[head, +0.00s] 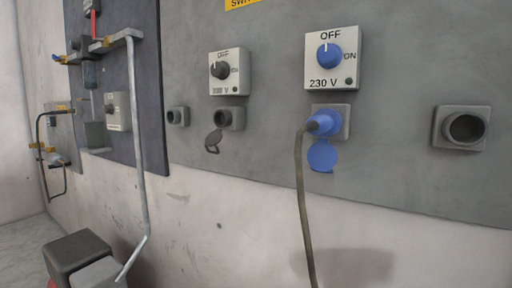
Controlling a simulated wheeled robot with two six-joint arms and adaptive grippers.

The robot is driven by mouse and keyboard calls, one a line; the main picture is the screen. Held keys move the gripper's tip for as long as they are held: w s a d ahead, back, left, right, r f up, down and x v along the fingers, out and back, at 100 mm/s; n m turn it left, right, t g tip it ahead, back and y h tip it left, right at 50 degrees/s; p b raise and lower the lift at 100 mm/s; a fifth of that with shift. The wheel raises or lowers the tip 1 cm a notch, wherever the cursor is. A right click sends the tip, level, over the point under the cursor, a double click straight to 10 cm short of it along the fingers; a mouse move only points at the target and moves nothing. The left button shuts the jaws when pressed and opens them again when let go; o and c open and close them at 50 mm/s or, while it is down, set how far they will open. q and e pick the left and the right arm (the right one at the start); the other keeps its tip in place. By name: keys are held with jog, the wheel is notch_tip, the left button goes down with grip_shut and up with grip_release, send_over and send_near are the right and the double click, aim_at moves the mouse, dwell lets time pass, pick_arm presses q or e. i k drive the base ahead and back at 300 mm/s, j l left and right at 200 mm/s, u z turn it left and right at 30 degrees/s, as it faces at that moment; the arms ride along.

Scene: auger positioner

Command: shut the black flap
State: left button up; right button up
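The black flap (213,141) hangs open below a dark grey socket (230,118) on the grey wall panel, left of centre in the head view. The flap tilts down and to the left, and the socket's opening shows. Above the socket is a white switch box (228,72) with a black knob and the word OFF. Neither of my grippers is in view.
To the right, a blue plug (325,123) with a hanging cable (302,205) sits in a socket above a lowered blue flap (322,156). A bent grey pipe (138,150) stands out at the left. A round grey socket (463,128) is far right.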

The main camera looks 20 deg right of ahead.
aim_at(213, 139)
jog(key=i+j+z, duration=0.1)
jog(key=z, duration=0.3)
jog(key=i+j+z, duration=0.1)
jog(key=j+z, duration=0.45)
jog(key=z, duration=0.2)
jog(key=j+z, duration=0.35)
jog(key=k+j+z, duration=0.1)
jog(key=j+z, duration=0.15)
jog(key=j, duration=1.05)
